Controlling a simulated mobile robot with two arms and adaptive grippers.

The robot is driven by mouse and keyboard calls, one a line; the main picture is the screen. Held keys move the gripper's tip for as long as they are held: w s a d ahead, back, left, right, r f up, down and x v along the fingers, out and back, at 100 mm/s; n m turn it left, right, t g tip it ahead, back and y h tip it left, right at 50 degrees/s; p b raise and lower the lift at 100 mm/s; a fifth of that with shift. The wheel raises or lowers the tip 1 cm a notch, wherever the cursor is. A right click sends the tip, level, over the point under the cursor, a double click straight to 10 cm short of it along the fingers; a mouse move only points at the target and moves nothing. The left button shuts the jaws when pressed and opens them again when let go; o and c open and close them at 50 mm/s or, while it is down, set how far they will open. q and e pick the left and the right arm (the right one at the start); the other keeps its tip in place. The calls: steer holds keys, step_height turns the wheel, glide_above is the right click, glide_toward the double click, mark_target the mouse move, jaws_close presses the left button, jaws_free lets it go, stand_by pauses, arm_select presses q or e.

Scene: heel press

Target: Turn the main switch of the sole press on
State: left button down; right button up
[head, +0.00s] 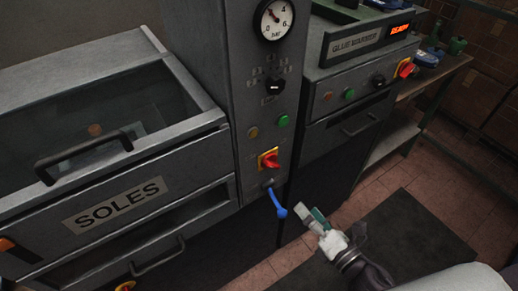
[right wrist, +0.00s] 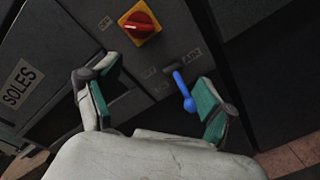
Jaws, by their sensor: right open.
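A red rotary switch on a yellow plate (head: 269,160) sits low on the grey middle column, below the pressure gauge. It also shows at the top of the right wrist view (right wrist: 140,25), its handle lying roughly crosswise there. A blue-handled lever (head: 277,203) hangs just below it, also visible in the right wrist view (right wrist: 184,92). My right gripper (head: 311,212) is open and empty, to the lower right of the switch and apart from it. In the right wrist view the gripper (right wrist: 153,86) has the lever between its fingers in the picture; contact cannot be told.
A cabinet labelled SOLES (head: 118,204) with bar handles stands left; another red-yellow switch (head: 125,286) shows at the bottom edge. The glue warmer (head: 356,42) at right has its own red switch (head: 406,68). The floor by the dark mat (head: 420,235) is clear.

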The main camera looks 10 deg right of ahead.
mark_target(274, 168)
steer(key=w+a+r+p, duration=0.1)
steer(key=w+a, duration=0.1)
steer(key=w, duration=0.2)
steer(key=w+a+r+n+p, duration=0.1)
steer(key=w+p, duration=0.1)
steer(key=w, duration=0.2)
steer(key=w+a+r+n+y+p, duration=0.1)
steer(key=w+a, duration=0.1)
steer(key=w, duration=0.2)
steer(key=shift+w+a+r, duration=0.15)
steer(key=shift+a+r, duration=0.15)
steer(key=shift+r, duration=0.05)
steer(key=shift+w+a+f, duration=0.1)
steer(key=shift+w+a, duration=0.05)
steer(key=shift+w, duration=0.3)
steer(key=c, duration=1.2)
steer(key=shift+o, duration=0.2)
steer(key=shift+p, duration=0.3)
